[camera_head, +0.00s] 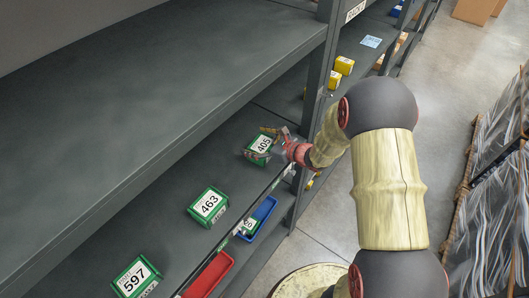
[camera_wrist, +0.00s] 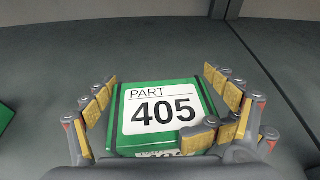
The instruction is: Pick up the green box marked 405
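The green box marked 405 (camera_head: 261,143) sits on the grey shelf in the head view, beyond the boxes marked 463 and 597. In the wrist view the green box (camera_wrist: 162,108) fills the middle, its white label reading PART 405. My gripper (camera_head: 268,146) is at the box, with its fingers on either side of it. In the wrist view my gripper (camera_wrist: 160,105) has its yellow-padded fingers spread left and right of the box. A small gap shows at the left and upper right fingers. The lower front of the box is partly hidden by the gripper.
The green boxes 463 (camera_head: 208,205) and 597 (camera_head: 136,277) stand nearer on the same shelf (camera_head: 165,195). A blue bin (camera_head: 262,214) and a red bin (camera_head: 210,275) lie below its edge. An upper shelf (camera_head: 150,80) overhangs. A grey post (camera_head: 318,80) stands beyond the box.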

